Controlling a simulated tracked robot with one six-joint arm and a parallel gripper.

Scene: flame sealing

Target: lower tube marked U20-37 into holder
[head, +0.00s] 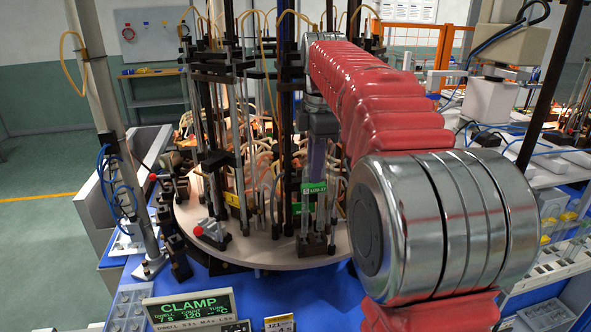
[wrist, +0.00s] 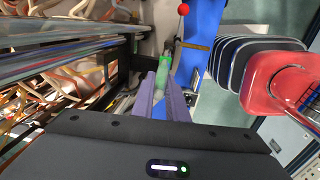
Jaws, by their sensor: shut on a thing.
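My gripper (head: 317,165) points down over the front of the round table, with its purple fingers shut on a clear tube. The tube (wrist: 165,64) has a green label and shows between and beyond the fingertips (wrist: 157,88) in the wrist view. In the head view a green label (head: 313,188) shows just below the fingers; its print is too small to read surely. A dark holder block (head: 314,243) stands below it on the table. I cannot tell whether the tube's lower end touches the holder.
The round table (head: 270,255) carries several upright rods, clamps and hoses close on the left of my gripper. A red-knobbed lever (head: 205,228) sits at the front left; a red ball (wrist: 183,9) shows in the wrist view.

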